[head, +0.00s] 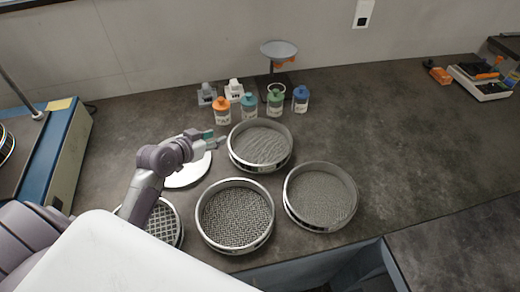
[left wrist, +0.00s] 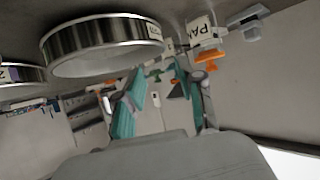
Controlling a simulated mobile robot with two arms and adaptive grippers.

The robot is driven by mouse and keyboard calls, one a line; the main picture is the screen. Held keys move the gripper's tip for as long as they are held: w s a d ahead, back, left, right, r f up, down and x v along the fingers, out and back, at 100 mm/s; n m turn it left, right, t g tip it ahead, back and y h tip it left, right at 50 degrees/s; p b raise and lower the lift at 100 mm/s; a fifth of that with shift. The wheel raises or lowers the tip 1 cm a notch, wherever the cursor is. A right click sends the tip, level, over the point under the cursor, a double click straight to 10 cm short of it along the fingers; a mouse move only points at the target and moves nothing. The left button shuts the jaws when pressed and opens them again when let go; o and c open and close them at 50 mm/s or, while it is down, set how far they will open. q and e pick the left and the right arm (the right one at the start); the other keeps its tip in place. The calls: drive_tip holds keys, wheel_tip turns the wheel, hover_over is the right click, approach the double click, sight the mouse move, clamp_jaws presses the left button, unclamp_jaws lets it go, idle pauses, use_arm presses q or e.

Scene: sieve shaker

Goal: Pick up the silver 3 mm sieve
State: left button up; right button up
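Several round silver sieves lie on the dark bench: one at the back (head: 243,164) with fine mesh, one at front centre (head: 222,240) with coarser mesh, one at the right (head: 297,214), and a wide-grid one (head: 178,236) partly hidden by my left arm. Size labels are too small to read, so I cannot tell which is 3 mm. My left gripper (head: 214,140) is open and empty, just left of the back sieve. In the left wrist view its teal fingers (left wrist: 160,95) stand apart, and a silver sieve rim (left wrist: 100,45) with a small label shows upside down.
A white round disc (head: 188,173) lies below my left gripper. Bottles with orange (head: 222,111), teal, green and blue (head: 300,99) caps stand behind. A scale-like stand (head: 279,52) is at the back, a blue-sided machine (head: 58,145) at left. The bench right of the sieves is clear.

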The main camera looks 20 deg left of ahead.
sight(234, 129)
use_arm(q)
drive_tip(key=x, duration=0.7)
drive_tip(key=shift+r, duration=0.15)
drive_tip(key=shift+p+x, duration=0.55)
drive_tip(key=shift+x, duration=2.1)
drive_tip(key=shift+w+a+r, duration=0.1)
drive_tip(key=shift+a, duration=0.05)
clamp_jaws()
